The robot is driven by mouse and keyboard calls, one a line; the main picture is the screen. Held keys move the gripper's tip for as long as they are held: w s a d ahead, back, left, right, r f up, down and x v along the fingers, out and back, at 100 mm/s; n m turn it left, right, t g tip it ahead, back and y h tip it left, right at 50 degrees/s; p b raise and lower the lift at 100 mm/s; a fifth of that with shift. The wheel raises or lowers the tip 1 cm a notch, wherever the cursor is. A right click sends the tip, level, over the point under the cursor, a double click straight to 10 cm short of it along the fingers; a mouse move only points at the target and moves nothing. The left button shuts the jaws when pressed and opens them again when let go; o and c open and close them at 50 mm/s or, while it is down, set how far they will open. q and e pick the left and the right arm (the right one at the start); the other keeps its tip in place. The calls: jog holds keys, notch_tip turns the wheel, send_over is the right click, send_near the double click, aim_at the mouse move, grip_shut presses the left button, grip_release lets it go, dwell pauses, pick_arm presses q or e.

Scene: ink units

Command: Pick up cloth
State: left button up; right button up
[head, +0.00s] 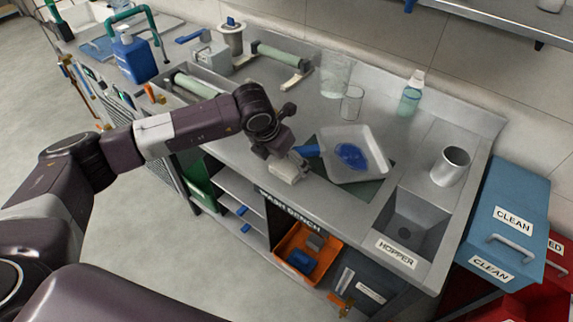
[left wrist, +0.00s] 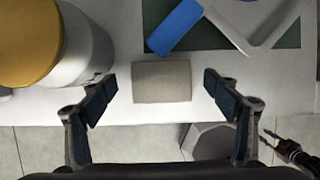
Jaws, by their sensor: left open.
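A small pale grey-beige folded block, which looks like the cloth (head: 287,171), lies near the front edge of the wash bench. In the left wrist view the cloth (left wrist: 161,82) lies flat between the two fingers, with a gap on each side. My left gripper (head: 283,158) is over it, pointing down. In the left wrist view my left gripper (left wrist: 158,95) is open and empty. In the head view the gripper hides part of the cloth.
A blue-handled tool (head: 307,151) lies just behind the cloth, beside a white tray (head: 331,175) with blue ink. A dark green mat (head: 376,189) is under the tray. A yellow-topped container (left wrist: 30,40) stands left in the wrist view. The hopper sink (head: 408,222) is at right.

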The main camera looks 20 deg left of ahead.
aim_at(287, 166)
pick_arm(q)
jog(key=shift+w+d+f, duration=0.1)
jog(key=shift+w+f, duration=0.15)
jog(key=shift+f, duration=0.45)
jog(key=c, duration=1.1)
jog(key=shift+c, duration=0.2)
jog(key=shift+r, duration=0.1)
jog(key=shift+s+d+r+b, duration=0.1)
jog(key=shift+s+r+b, duration=0.1)
jog(key=shift+r+b, duration=0.3)
notch_tip(287, 166, up, 6)
jog(key=shift+b, duration=1.15)
jog(key=s+d+b, duration=0.2)
jog(key=s+d, duration=0.1)
jog(key=s, duration=0.6)
jog(key=s+d+b, duration=0.3)
jog(key=s, duration=0.6)
jog(key=shift+s+d, duration=0.25)
jog(key=shift+s, duration=0.05)
